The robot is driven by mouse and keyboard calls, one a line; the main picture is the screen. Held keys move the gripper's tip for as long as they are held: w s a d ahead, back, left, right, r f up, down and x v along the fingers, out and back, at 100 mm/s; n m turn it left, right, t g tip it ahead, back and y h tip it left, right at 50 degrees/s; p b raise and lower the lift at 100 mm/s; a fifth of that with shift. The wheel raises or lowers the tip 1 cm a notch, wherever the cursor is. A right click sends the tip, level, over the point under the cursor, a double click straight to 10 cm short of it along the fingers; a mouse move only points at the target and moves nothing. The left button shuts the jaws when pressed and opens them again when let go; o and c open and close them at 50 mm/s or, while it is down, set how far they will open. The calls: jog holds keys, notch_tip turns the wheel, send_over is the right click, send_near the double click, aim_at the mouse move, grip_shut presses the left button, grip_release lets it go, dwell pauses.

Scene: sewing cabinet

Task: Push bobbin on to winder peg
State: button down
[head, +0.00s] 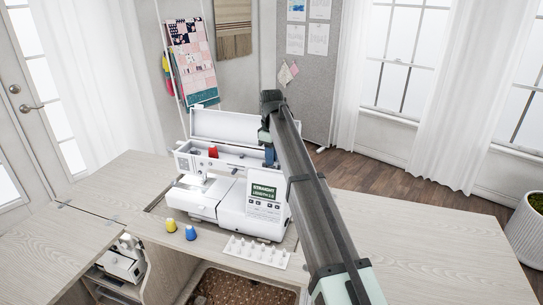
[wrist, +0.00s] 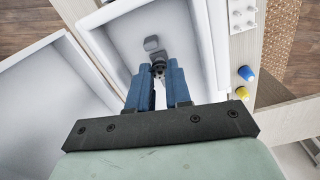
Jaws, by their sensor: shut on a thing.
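The white sewing machine (head: 236,208) stands on the table with its top lid (head: 230,127) open. My gripper (head: 269,156) reaches down into the right end of the open top compartment. In the wrist view, the blue fingers of my gripper (wrist: 158,74) are shut on a small dark round piece, seemingly the bobbin (wrist: 158,68). Grey fittings (wrist: 152,43) on the compartment floor lie just beyond the fingertips. I cannot clearly make out the winder peg, nor whether the bobbin is around it or above it. In the head view, my arm and fingers hide the bobbin.
A red spool (head: 213,152) stands in the machine's top. A yellow spool (head: 171,225) and a blue spool (head: 191,233) stand in front of it. A white rack (head: 270,258) with several small pieces lies nearby. The compartment walls (wrist: 205,45) rise close around my fingers.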

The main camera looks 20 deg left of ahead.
jog(key=shift+f, duration=0.25)
dwell(0.4)
jog(key=c, duration=1)
grip_release()
notch_tip(320, 180, up, 14)
jog(key=shift+f, duration=0.1)
